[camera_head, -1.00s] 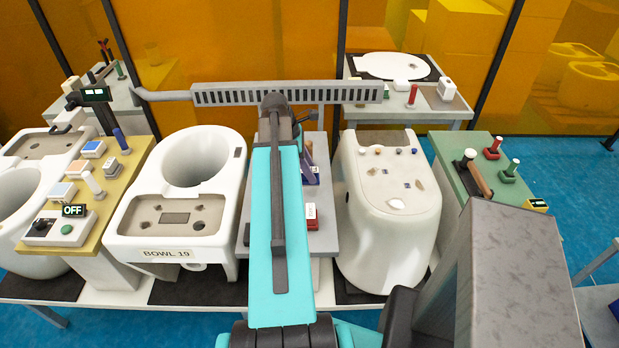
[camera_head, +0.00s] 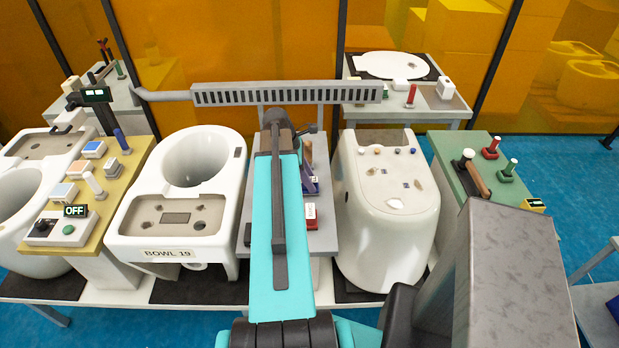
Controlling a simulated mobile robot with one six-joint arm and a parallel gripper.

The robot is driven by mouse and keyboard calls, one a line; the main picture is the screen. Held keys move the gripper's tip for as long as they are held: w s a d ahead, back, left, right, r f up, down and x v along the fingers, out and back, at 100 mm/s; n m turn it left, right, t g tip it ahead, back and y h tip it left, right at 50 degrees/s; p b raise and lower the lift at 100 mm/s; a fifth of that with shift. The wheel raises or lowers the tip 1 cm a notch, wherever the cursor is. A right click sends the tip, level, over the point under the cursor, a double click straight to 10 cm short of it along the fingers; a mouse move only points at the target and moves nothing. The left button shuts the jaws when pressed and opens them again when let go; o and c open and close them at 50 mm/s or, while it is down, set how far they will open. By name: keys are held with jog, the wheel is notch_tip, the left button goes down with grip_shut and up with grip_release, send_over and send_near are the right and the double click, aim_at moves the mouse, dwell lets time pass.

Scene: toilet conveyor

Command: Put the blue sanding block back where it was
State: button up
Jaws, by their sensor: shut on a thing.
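My arm reaches away from me over the grey middle stand (camera_head: 321,238), and its far end is over the back of that stand. My gripper is not visible; the arm hides whatever is under and behind it. I cannot make out a blue sanding block held by it. A dark blue item with a brown part (camera_head: 310,184) is partly visible on the middle stand, right of my arm.
A white bowl marked "BOWL 19" (camera_head: 142,228) stands left of my arm, another white ceramic body (camera_head: 388,215) right of it. A slotted grey rail (camera_head: 225,95) runs behind. A red and white item (camera_head: 311,215) lies on the middle stand. A green stand (camera_head: 450,170) with tools is at right.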

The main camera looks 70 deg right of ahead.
jog(key=shift+f, duration=0.3)
jog(key=o, duration=1.1)
jog(key=shift+r, duration=0.25)
jog(key=b+v, duration=0.3)
jog(key=v, duration=0.8)
jog(key=shift+w+r, duration=0.2)
jog(key=shift+r, duration=0.15)
jog(key=shift+a, duration=0.1)
